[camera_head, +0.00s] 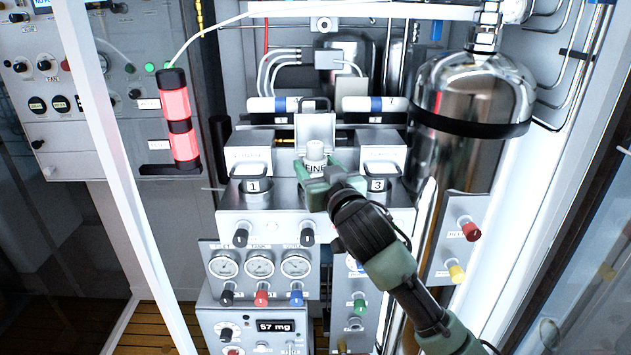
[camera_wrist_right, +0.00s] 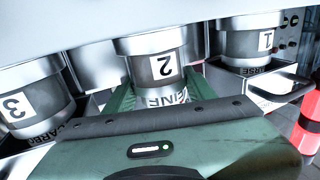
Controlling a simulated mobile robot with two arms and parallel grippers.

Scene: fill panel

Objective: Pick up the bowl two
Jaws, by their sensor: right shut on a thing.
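Bowl two is a metal cup with a white "2" label (camera_wrist_right: 165,66), upside down in the right wrist view. It sits in the middle of a row, between the cup marked 3 (camera_wrist_right: 38,103) and the cup marked 1 (camera_wrist_right: 249,42). My right gripper (camera_wrist_right: 160,90) has its green fingers on either side of bowl two and is shut on it. In the head view my right gripper (camera_head: 318,183) is at the middle place of the panel and hides most of bowl two. A "FINE" label shows there. My left gripper is not in view.
In the head view, cup 1 (camera_head: 253,192) and cup 3 (camera_head: 378,190) stand close on either side. Gauges (camera_head: 260,265) and knobs are below. A large steel cylinder (camera_head: 470,110) stands to the right. A white post (camera_head: 125,165) and a red-lit light (camera_head: 176,115) are at the left.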

